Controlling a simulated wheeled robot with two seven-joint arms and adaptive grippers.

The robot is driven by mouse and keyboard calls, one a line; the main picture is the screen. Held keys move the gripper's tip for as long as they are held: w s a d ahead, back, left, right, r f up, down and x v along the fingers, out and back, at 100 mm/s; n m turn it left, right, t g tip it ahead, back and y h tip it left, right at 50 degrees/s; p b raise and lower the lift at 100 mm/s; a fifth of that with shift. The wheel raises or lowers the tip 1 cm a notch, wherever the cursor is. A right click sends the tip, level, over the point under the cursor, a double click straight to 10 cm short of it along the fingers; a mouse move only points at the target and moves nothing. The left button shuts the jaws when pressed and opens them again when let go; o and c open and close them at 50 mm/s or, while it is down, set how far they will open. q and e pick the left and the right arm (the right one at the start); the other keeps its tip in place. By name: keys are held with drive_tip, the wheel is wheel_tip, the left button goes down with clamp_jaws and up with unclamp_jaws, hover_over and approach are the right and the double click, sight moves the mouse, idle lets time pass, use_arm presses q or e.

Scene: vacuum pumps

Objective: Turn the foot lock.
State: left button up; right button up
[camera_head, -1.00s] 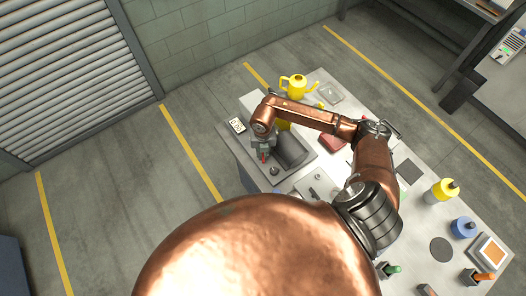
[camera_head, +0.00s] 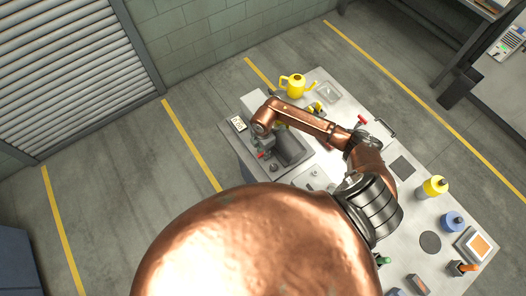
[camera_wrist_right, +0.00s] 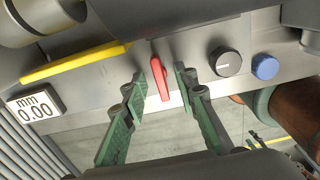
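The red lever (camera_wrist_right: 160,78), which I take to be the foot lock, sticks out from a grey metal panel in the right wrist view. It points down in that picture, tilted slightly. My right gripper (camera_wrist_right: 162,92) is open, with one green-padded finger on each side of the lever and a visible gap to each.
On the panel are a black knob (camera_wrist_right: 226,62), a blue knob (camera_wrist_right: 265,67), a yellow bar (camera_wrist_right: 75,64) and a display reading 0.00 (camera_wrist_right: 35,104).

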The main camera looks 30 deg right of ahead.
drive_tip(key=shift+r, duration=0.2)
drive_tip(key=shift+r+p, duration=0.8)
drive_tip(key=shift+r, duration=0.05)
wheel_tip(320, 180, up, 4)
drive_tip(key=p, duration=0.3)
drive_tip(key=shift+r, duration=1)
drive_tip(key=shift+s+f, duration=0.1)
